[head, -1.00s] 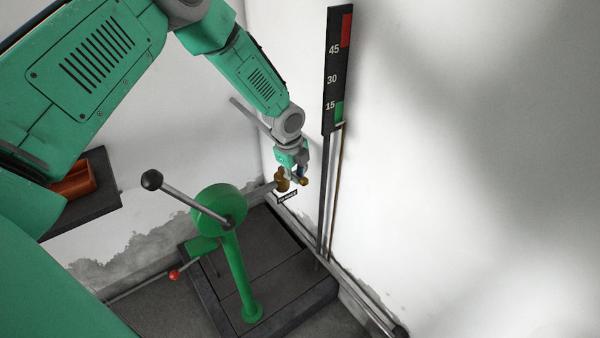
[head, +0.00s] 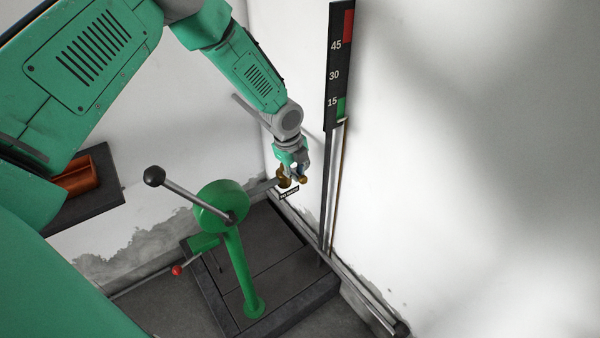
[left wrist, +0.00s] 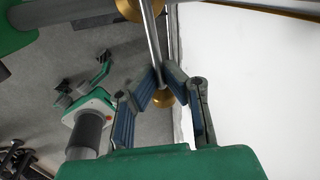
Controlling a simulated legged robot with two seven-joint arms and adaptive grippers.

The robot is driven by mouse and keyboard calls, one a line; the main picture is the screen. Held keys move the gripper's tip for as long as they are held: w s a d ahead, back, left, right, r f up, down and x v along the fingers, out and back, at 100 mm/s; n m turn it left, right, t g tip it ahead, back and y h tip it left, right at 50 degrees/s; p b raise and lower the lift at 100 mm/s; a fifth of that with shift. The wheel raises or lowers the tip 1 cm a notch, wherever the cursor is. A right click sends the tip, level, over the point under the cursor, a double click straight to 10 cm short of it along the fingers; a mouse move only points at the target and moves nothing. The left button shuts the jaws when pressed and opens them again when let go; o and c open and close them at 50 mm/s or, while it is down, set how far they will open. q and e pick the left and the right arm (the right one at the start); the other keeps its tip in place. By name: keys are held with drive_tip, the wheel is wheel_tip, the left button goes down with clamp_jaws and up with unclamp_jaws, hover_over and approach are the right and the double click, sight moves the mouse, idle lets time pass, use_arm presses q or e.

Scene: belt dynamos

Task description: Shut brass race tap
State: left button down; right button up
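The brass race tap (head: 284,178) sits low in the wall corner on a grey pipe, above a small dark label (head: 289,192). Its brass body also shows at the top of the left wrist view (left wrist: 140,8). A steel lever (left wrist: 152,38) with a brass knob (left wrist: 164,98) runs from it toward my palm. My left gripper (head: 300,172) is at the tap. In the left wrist view its blue-padded fingertips (left wrist: 162,72) close on both sides of the lever, with the knob between the fingers. In the head view the fingers partly hide the tap. My right gripper is out of view.
A green hand-cranked machine (head: 222,207) with a black-knobbed crank (head: 154,177) stands left of the tap on a dark plinth (head: 284,290). A gauge board (head: 339,70) is on the right wall. An orange-brown tray (head: 75,178) rests on a dark shelf at left.

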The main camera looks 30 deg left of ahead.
use_arm(q)
drive_tip(key=c, duration=1.7)
unclamp_jaws()
drive_tip(key=shift+s+a+r, duration=0.1)
drive_tip(key=shift+s+a, duration=0.05)
drive_tip(key=shift+a, duration=0.2)
drive_tip(key=shift+s+a+r, duration=0.1)
drive_tip(key=shift+r, duration=0.2)
drive_tip(key=r, duration=0.3)
drive_tip(key=s+r, duration=0.1)
drive_tip(key=r, duration=0.3)
drive_tip(key=s+a+r, duration=0.1)
drive_tip(key=r, duration=0.3)
drive_tip(key=shift+s, duration=0.25)
drive_tip(key=shift+d, duration=0.2)
